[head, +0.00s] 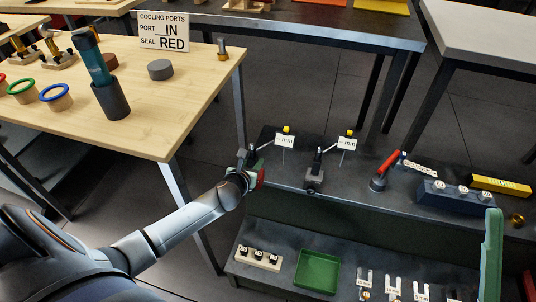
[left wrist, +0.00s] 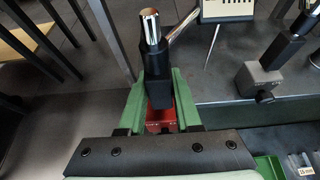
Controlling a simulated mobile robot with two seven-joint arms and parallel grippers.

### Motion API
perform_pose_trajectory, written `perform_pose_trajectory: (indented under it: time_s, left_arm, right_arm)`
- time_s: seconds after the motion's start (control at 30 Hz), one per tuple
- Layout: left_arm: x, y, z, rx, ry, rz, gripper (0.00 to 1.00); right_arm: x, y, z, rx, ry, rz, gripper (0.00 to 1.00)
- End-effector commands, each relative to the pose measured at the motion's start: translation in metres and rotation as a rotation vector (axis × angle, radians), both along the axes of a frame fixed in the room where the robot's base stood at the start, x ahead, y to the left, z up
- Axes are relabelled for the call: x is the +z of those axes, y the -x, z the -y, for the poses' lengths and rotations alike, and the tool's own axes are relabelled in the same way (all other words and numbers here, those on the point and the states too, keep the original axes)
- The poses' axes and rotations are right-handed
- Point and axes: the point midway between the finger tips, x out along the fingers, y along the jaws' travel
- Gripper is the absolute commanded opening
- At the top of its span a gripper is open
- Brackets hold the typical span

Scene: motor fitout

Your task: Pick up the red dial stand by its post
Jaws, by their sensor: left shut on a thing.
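The red dial stand has a red base (head: 261,180), which also shows in the left wrist view (left wrist: 160,116). A dark clamp block and a bright-topped post (left wrist: 151,28) rise above the base, and an arm leads to a white dial marked mm (head: 285,141). My left gripper (head: 250,168) has its green fingers shut on the post, just above the red base. Whether the base touches the bench is hard to tell. A green finger-like part (head: 490,255), probably of my right gripper, shows at the right edge; its jaw state is not visible.
A second dial stand with a grey base (head: 313,183) stands close on the right. Further right are a red-handled tool (head: 386,166) and a dark blue block (head: 455,196). A green tray (head: 317,271) lies on the lower shelf. A wooden table (head: 130,130) is at left.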

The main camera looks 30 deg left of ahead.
Motion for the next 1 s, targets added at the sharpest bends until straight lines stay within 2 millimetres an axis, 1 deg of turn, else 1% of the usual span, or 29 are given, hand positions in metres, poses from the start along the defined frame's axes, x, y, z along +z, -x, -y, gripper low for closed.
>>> perform_pose_trajectory:
  time_s: [0.03, 0.3, 0.53, 1.0]
  left_arm:
    - [0.005, 0.001, 0.001, -0.002, 0.0, 0.008, 0.0]
    - [0.005, 0.013, 0.004, -0.002, 0.001, 0.009, 0.0]
    - [0.006, 0.017, 0.004, -0.001, 0.001, 0.009, 0.0]
    - [0.029, 0.038, 0.009, -0.001, 0.0, 0.008, 0.0]
  right_arm:
    - [0.003, 0.0, 0.0, 0.0, 0.0, 0.0, 0.5]
    - [0.008, 0.0, 0.0, 0.0, 0.0, 0.0, 0.5]
    - [0.011, 0.0, 0.0, 0.0, 0.0, 0.0, 0.5]
    - [0.042, 0.0, 0.0, 0.0, 0.0, 0.0, 0.5]
